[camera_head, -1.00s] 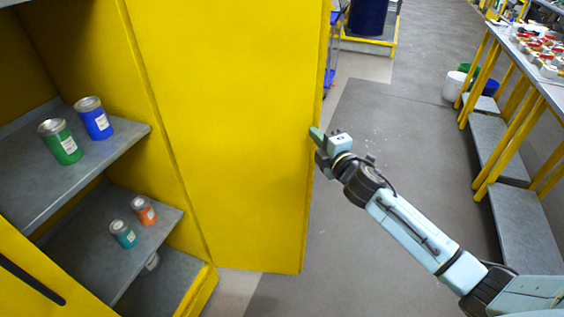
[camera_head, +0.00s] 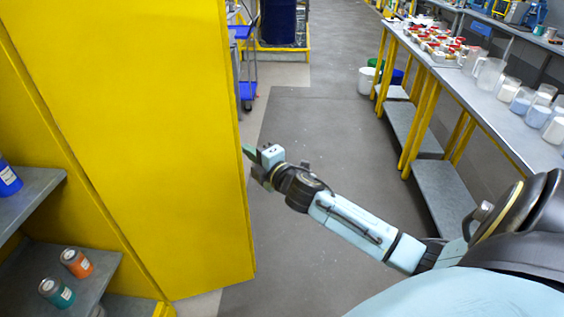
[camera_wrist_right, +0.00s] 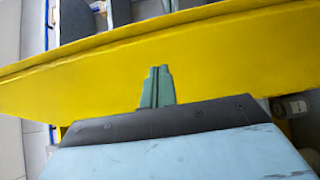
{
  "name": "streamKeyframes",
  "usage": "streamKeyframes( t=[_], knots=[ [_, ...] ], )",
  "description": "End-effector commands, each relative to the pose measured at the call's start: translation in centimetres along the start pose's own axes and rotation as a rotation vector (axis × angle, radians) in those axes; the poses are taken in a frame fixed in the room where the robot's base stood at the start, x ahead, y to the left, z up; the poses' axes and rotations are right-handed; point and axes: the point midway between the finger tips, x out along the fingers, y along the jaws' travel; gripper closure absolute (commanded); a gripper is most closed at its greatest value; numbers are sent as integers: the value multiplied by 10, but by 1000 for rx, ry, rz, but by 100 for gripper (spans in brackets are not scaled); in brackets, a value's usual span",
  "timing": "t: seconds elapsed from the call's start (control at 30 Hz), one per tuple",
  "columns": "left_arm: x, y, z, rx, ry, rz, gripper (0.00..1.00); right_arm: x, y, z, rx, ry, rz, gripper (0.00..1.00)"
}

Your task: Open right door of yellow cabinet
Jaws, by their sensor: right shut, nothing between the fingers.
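The right door (camera_head: 150,140) of the yellow cabinet stands open, its broad inner face toward me in the head view. My right gripper (camera_head: 252,158) is at the door's free outer edge. Its green fingers are shut with nothing between them. In the right wrist view the shut fingers (camera_wrist_right: 157,88) lie in front of the yellow door panel (camera_wrist_right: 220,60); I cannot tell whether they touch it. The cabinet's grey shelves (camera_head: 35,200) show at the left, with a blue can (camera_head: 7,180), an orange can (camera_head: 77,262) and a teal can (camera_head: 56,292). My left gripper is out of view.
Clear grey floor (camera_head: 320,130) lies right of the door. A workbench (camera_head: 490,105) with yellow legs and several containers stands along the right. A blue cart (camera_head: 244,70) and a dark blue drum (camera_head: 280,22) stand behind the door. A white bucket (camera_head: 367,80) is by the bench.

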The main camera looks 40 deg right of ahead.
Motion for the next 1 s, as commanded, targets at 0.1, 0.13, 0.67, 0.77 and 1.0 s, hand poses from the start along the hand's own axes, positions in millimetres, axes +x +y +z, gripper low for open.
streamKeyframes(
  t=[0.1,0.13,0.67,0.77,1.0],
  knots=[
    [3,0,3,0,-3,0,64,-24,-3,11,-5,-2,-4,100],
    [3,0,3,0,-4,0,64,-30,-3,13,-5,-1,-4,100],
    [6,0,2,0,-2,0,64,-82,0,35,-4,-2,0,100],
    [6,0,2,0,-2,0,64,-82,0,35,-4,-2,1,100],
    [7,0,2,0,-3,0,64,-84,-32,42,56,-32,-59,100]
  ],
)
